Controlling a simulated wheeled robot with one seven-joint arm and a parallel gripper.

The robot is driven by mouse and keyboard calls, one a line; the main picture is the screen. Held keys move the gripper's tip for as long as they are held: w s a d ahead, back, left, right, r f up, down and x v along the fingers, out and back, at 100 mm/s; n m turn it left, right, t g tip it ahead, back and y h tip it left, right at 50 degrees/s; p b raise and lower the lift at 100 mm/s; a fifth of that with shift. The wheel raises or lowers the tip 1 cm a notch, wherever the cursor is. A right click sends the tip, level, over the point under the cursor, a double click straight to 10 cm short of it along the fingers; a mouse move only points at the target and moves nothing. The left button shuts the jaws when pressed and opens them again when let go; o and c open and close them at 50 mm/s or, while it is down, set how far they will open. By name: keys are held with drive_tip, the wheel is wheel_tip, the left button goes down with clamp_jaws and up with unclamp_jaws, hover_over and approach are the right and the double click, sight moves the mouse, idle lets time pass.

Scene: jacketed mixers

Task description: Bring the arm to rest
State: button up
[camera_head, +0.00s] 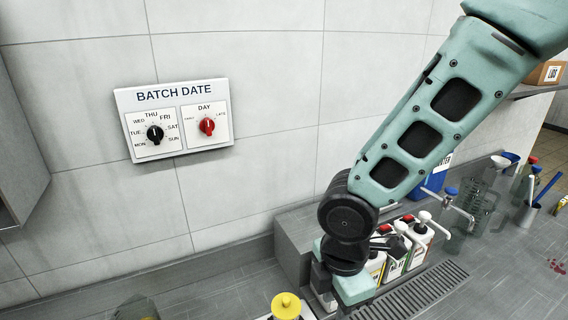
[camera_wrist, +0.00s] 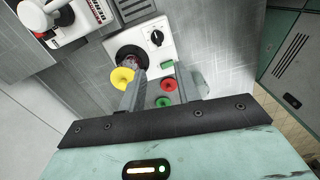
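My arm comes down from the upper right in the head view, and its end, the gripper body (camera_head: 352,288), is low over the worktop. Its fingers are hard to make out there. In the wrist view my gripper (camera_wrist: 160,75) shows two grey fingers standing apart with nothing held between them. Beyond the fingers is a white device panel (camera_wrist: 153,58) with a black knob (camera_wrist: 157,38), a red button (camera_wrist: 169,85) and green buttons. A yellow knob-like part (camera_wrist: 121,78) is beside the left finger; a yellow-topped part (camera_head: 286,305) shows at the head view's bottom edge.
Glassware and a blue container (camera_head: 432,188) are at the right. A batch date panel (camera_head: 174,120) is on the wall.

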drive_tip(key=s+d+r+m+b, duration=0.1)
drive_tip(key=s+r+m+b, duration=0.1)
drive_tip(key=s+m, duration=0.3)
drive_tip(key=s+d+r+m+b, duration=0.2)
drive_tip(key=s+m, duration=0.4)
drive_tip(key=m, duration=0.2)
drive_tip(key=shift+d+r+m+y+b, duration=0.25)
drive_tip(key=shift+m+y+b, duration=0.05)
drive_tip(key=shift+m+y, duration=0.1)
